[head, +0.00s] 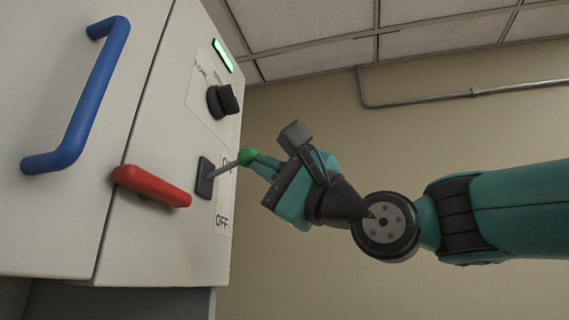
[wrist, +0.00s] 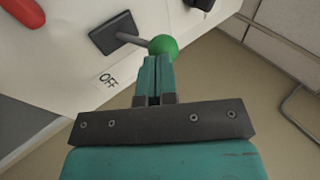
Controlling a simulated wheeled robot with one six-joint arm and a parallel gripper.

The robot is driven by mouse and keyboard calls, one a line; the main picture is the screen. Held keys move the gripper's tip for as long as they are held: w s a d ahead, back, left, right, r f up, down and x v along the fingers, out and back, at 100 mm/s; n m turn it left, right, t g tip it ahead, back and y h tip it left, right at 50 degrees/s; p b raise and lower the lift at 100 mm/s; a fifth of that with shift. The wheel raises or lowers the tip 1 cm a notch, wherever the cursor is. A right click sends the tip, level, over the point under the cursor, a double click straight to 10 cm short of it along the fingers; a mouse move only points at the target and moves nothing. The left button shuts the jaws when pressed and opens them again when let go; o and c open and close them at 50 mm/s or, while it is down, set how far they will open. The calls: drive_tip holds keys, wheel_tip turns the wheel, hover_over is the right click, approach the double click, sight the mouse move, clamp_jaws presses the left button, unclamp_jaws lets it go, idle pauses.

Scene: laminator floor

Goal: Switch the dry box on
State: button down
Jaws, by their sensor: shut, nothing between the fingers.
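The dry box (head: 185,110) is a pale cabinet at the left of the head view. Its switch is a grey lever on a black plate (head: 204,178), ending in a green ball knob (head: 247,156). The lever slants up and outward from the plate, its knob near the upper, partly hidden label. The OFF label (head: 222,222) is below; it also shows in the wrist view (wrist: 107,79). A green indicator light (head: 222,55) glows near the panel top. My gripper (head: 257,163) is shut and empty, its fingertips (wrist: 157,61) right at the knob's underside, touching or nearly so.
A black rotary knob (head: 222,101) sits above the lever. A red handle (head: 152,186) juts out left of it, and a blue bar handle (head: 82,100) is on the door. Open room lies to the right, before a beige wall (head: 320,110) with a conduit (head: 430,97).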

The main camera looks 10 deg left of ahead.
drive_tip(key=b+v, duration=0.8)
drive_tip(key=v, duration=0.5)
drive_tip(key=shift+s+d, duration=0.2)
drive_tip(key=shift+d, duration=0.3)
wheel_tip(320, 180, down, 29)
drive_tip(key=w+d+n+g+h, duration=0.15)
drive_tip(key=n+h, duration=0.35)
drive_tip(key=h, duration=0.7)
drive_tip(key=s+d+f+n+g+h, duration=0.3)
drive_tip(key=s+d+f, duration=0.2)
drive_tip(key=f, duration=0.4)
drive_tip(key=s+d+f+n+g+h, duration=0.3)
drive_tip(key=s+d+f, duration=0.3)
drive_tip(key=s+f, duration=0.2)
drive_tip(key=shift+s+d+f+n+h, duration=0.25)
drive_tip(key=shift+f+n+h, duration=0.2)
drive_tip(key=shift+h, duration=0.15)
drive_tip(key=shift+a, duration=0.15)
